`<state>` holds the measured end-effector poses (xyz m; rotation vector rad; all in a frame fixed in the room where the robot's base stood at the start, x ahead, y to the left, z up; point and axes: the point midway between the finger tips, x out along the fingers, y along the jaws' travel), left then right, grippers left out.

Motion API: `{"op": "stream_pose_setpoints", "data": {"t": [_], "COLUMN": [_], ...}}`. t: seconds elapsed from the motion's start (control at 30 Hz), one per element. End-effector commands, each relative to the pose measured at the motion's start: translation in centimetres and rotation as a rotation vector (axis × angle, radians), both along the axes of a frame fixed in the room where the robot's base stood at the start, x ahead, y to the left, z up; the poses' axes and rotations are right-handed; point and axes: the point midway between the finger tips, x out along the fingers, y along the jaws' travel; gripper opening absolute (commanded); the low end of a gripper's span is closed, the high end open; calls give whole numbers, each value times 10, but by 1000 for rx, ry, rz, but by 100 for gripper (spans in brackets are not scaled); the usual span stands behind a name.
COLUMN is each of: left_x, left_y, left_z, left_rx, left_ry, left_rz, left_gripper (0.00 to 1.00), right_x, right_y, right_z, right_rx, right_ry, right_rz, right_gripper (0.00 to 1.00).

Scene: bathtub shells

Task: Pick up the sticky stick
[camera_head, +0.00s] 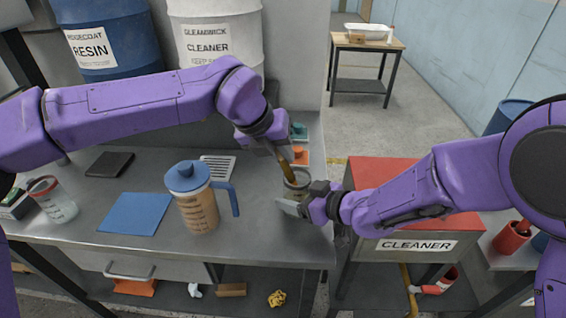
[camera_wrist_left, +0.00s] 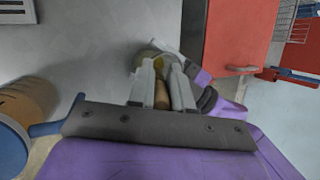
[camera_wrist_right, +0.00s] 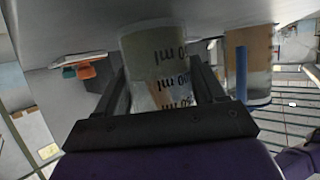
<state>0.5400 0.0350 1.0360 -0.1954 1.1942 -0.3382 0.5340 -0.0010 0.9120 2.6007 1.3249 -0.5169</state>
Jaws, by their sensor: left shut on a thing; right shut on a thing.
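A brown wooden stick (camera_head: 287,167) stands tilted in a small clear measuring cup (camera_head: 300,179) near the right end of the steel bench. My left gripper (camera_head: 283,152) is shut on the stick's upper part from above; the stick (camera_wrist_left: 161,96) also shows between its fingers in the left wrist view. My right gripper (camera_head: 300,205) is shut around the cup, whose ml marks (camera_wrist_right: 170,75) fill the right wrist view between the fingers. The stick's lower end is hidden inside the cup. I cannot tell whether the cup touches the bench.
A jug with a blue lid (camera_head: 198,200) stands on the bench (camera_head: 262,245) left of the cup. A blue mat (camera_head: 135,214) and a lidded clear container (camera_head: 54,200) are further left. A red-topped cabinet labelled CLEANER (camera_head: 385,172) is at right. Orange and green items (camera_head: 299,155) lie behind the cup.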

Motion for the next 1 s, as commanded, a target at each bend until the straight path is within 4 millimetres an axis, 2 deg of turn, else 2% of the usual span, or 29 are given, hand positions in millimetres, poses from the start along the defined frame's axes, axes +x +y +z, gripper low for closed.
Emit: {"op": "stream_pose_setpoints", "data": {"t": [0.3, 0.5, 0.67, 0.9, 0.93, 1.0], "left_x": [0, 0, 0, 0, 0, 0], "left_y": [-1, -1, -1, -1, -1, -1], "left_z": [102, 149, 163, 165, 165, 165], "left_rx": [-4, -2, -2, -3, -3, -3], "left_ry": [-6, -4, -2, -2, -2, -2], "left_rz": [1, 0, -1, -1, -1, -1], "left_gripper": [0, 0, 0, 0, 0, 0], "right_x": [0, 0, 0, 0, 0, 0], "right_y": [0, 0, 0, 0, 0, 0], "right_z": [0, 0, 0, 0, 0, 0], "right_rx": [-1, -1, -1, -1, -1, -1], "right_ry": [1, 1, 1, 1, 1, 1], "right_rz": [0, 0, 0, 0, 0, 0], "right_gripper": [35, 35, 35, 35, 76, 99]}}
